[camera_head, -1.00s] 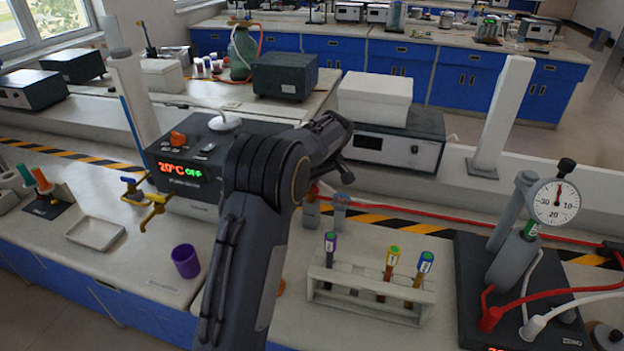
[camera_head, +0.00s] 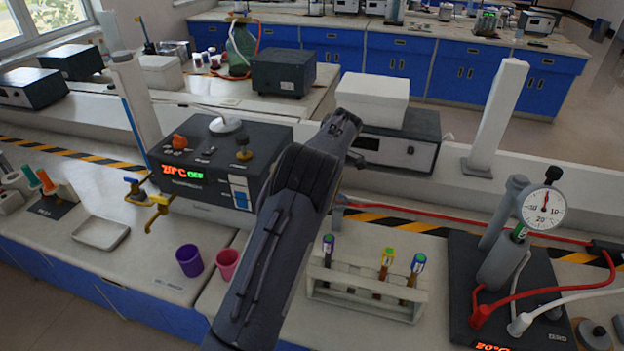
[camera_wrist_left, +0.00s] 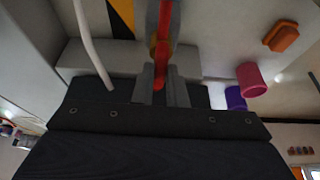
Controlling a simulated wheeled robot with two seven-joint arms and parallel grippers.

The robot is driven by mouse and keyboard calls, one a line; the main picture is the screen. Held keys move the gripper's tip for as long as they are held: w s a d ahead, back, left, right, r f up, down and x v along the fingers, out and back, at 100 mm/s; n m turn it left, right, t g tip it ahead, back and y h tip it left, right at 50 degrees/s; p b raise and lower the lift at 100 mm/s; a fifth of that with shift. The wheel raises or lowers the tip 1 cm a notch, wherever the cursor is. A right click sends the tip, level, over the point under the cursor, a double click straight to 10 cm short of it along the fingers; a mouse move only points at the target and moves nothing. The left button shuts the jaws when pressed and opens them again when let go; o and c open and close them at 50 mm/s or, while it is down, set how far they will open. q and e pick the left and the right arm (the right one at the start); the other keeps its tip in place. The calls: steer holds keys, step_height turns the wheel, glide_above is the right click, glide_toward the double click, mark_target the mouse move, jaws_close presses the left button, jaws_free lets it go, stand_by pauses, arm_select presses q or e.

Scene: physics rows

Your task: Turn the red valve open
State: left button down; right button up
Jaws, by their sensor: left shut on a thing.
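In the left wrist view, the red valve handle (camera_wrist_left: 164,52) is a narrow red bar, with a bit of yellow beside it. My left gripper (camera_wrist_left: 161,82) is shut on it, one grey finger on each side. In the head view, my left arm comes up through the middle, and its forearm and wrist hide the valve and the fingertips. I cannot tell from these frames how far the handle is turned. My right gripper is in neither view.
A blue-handled tap (camera_head: 134,188) and a yellow one (camera_head: 158,210) stand left of the heater box (camera_head: 180,158). Purple (camera_head: 189,261) and pink (camera_head: 228,264) cups sit left of my arm. A tube rack (camera_head: 366,290) and gauge stand (camera_head: 505,260) are right of it.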

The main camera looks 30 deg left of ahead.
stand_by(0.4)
arm_select(q)
steer(key=c, duration=1.5)
jaws_free()
steer(key=shift+o, duration=0.2)
steer(key=v, duration=0.7)
steer(key=shift+r, duration=0.4)
steer(key=shift+w+d, duration=0.1)
steer(key=shift+d, duration=0.05)
